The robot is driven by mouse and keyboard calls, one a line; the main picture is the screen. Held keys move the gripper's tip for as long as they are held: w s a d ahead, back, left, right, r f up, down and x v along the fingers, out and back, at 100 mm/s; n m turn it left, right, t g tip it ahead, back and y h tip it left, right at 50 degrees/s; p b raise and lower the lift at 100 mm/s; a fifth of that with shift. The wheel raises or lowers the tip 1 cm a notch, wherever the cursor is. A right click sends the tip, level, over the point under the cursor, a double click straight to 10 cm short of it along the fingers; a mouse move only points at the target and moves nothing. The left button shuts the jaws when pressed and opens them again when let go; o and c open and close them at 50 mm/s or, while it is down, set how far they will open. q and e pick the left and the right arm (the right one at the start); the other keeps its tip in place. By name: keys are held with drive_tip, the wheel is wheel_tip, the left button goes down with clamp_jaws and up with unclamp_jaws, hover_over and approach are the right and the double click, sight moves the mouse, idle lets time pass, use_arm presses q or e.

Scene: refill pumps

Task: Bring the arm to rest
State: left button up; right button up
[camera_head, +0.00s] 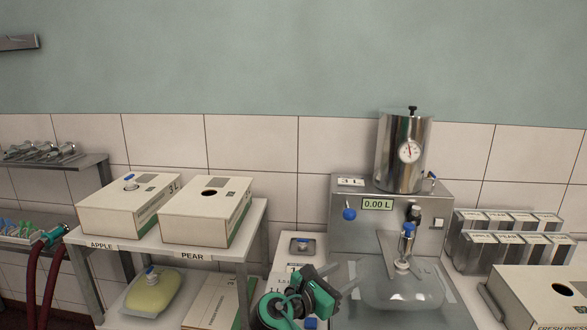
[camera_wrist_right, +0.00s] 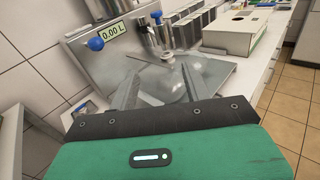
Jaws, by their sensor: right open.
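My right gripper (camera_head: 350,278) is low in the head view, its green and black body left of the filling machine (camera_head: 348,240). Its two grey fingers are spread, with nothing seen between them. In the right wrist view the open fingers (camera_wrist_right: 160,85) point towards the machine's base and a clear pouch (camera_wrist_right: 180,75). In the head view the clear pouch (camera_head: 403,290) lies under the machine's spout, a blue-topped fitting (camera_head: 408,229) above it. I cannot tell whether a finger touches the pouch. My left gripper is not in view.
A shelf at left holds two cartons, apple (camera_head: 128,207) and pear (camera_head: 206,213), above a yellow pouch (camera_head: 151,294). Several grey boxes (camera_head: 505,250) and an open carton (camera_head: 545,298) stand at right. Red hoses (camera_head: 48,285) hang at far left.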

drive_tip(key=s+d+f+m+g+y, duration=0.2)
drive_tip(key=s+d+f+m, duration=0.1)
drive_tip(key=s+f, duration=0.3)
drive_tip(key=s+d+f+m+g+y, duration=0.1)
drive_tip(key=s+d+f+m+y, duration=0.25)
drive_tip(key=f, duration=0.45)
drive_tip(key=s+d+f+m+g+y, duration=0.2)
drive_tip(key=s+d+f+m, duration=0.25)
drive_tip(key=f, duration=0.35)
drive_tip(key=s+d+f+m+g+y, duration=0.1)
drive_tip(key=s+m+y, duration=0.35)
drive_tip(key=s, duration=0.75)
drive_tip(key=s+d+f+m+g+y, duration=0.2)
drive_tip(key=s+m, duration=0.6)
drive_tip(key=s, duration=0.4)
wheel_tip(320, 180, down, 29)
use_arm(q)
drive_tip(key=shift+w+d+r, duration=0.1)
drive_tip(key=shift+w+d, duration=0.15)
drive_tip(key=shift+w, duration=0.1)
use_arm(e)
drive_tip(key=s+d+f+g, duration=0.2)
drive_tip(key=s+f, duration=1.7)
drive_tip(key=f, duration=0.2)
drive_tip(key=shift+d+n, duration=0.4)
drive_tip(key=shift+n, duration=0.05)
